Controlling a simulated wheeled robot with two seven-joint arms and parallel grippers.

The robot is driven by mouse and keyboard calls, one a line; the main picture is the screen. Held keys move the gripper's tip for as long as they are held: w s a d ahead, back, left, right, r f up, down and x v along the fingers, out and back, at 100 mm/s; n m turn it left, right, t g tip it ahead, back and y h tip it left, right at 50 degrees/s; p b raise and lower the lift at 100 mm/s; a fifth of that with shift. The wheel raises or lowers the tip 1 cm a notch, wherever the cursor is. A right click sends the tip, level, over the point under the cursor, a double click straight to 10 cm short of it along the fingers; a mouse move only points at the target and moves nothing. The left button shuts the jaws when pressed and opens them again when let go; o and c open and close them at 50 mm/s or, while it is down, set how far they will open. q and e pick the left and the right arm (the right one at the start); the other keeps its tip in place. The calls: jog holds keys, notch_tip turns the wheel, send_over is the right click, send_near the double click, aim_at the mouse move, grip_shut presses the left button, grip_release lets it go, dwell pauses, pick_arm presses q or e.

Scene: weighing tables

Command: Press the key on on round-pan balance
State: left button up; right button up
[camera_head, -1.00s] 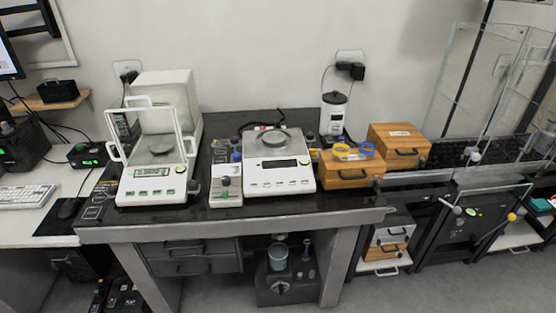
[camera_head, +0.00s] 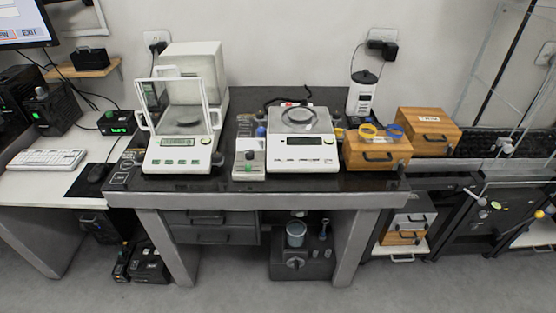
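The round-pan balance (camera_head: 300,152) is a white box on the dark table, right of centre. Its round metal pan (camera_head: 300,117) is on top and a ring-shaped thing sits around or over it. A dark display (camera_head: 304,141) is on its front panel, with a row of small keys (camera_head: 304,161) below; their labels are too small to read. A second balance with a glass draft shield (camera_head: 180,154) stands to its left, with a greenish display and green-marked keys. Neither of my grippers is in view.
The dark table's front edge (camera_head: 260,197) is clear. A keyboard (camera_head: 45,159) and mouse lie on the left desk.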

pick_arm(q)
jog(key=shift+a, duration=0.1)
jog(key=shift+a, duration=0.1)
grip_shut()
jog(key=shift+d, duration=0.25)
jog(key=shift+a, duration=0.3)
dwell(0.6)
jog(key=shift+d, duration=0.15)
